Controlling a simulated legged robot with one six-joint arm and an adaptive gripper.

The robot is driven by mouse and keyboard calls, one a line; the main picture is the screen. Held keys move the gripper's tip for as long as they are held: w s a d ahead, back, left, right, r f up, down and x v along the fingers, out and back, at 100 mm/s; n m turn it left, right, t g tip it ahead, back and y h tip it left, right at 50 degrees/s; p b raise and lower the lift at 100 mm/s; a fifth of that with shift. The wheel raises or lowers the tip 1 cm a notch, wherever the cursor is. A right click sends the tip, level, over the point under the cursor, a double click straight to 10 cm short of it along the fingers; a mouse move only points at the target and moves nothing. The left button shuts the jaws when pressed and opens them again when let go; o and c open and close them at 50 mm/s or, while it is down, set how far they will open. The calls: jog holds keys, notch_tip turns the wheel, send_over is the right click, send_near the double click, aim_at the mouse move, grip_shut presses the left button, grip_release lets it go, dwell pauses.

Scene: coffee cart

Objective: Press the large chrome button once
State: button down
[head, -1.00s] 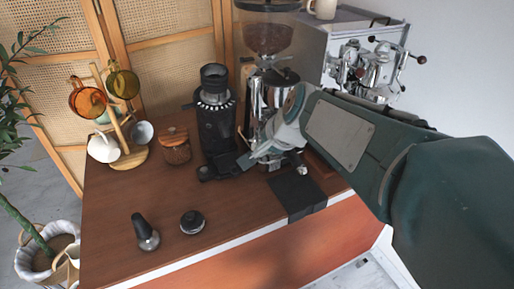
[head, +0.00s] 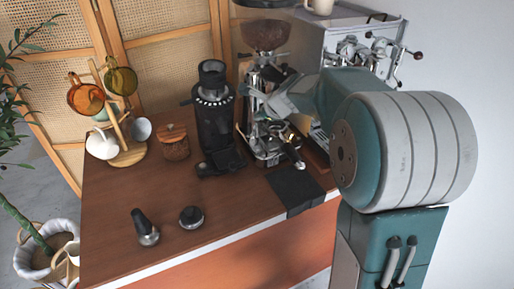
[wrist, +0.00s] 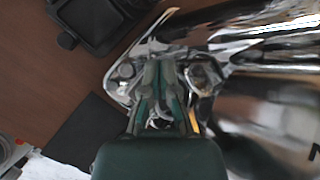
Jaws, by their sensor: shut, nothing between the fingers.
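The tall chrome grinder (head: 264,146) stands near the back right of the wooden counter, with a dark bean hopper (head: 264,36) on top. My gripper (wrist: 162,72) is shut and empty, its fingers pointing at the grinder's shiny chrome body (wrist: 270,62) in the wrist view. Small round chrome parts show on both sides of the fingertips there. I cannot tell which of them, if any, is the large chrome button, or whether the fingers touch anything. In the head view my wrist is at the grinder's right side and the fingertips are hard to make out.
A black grinder (head: 215,125) stands just left. A black mat (head: 294,187) lies at the front edge, and an espresso machine (head: 340,40) is behind my arm.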

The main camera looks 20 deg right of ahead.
aim_at(260, 148)
jog(key=shift+w+d+f, duration=0.1)
jog(key=shift+f, duration=0.1)
jog(key=f, duration=0.8)
jog(key=shift+w+f, duration=0.15)
jog(key=shift+w, duration=0.05)
jog(key=shift+f, duration=0.3)
jog(key=shift+f, duration=0.1)
dwell(0.9)
jog(key=shift+s+d+f, duration=0.1)
jog(key=shift+f, duration=0.15)
jog(key=shift+f, duration=0.45)
dwell(0.7)
jog(key=shift+r, duration=0.9)
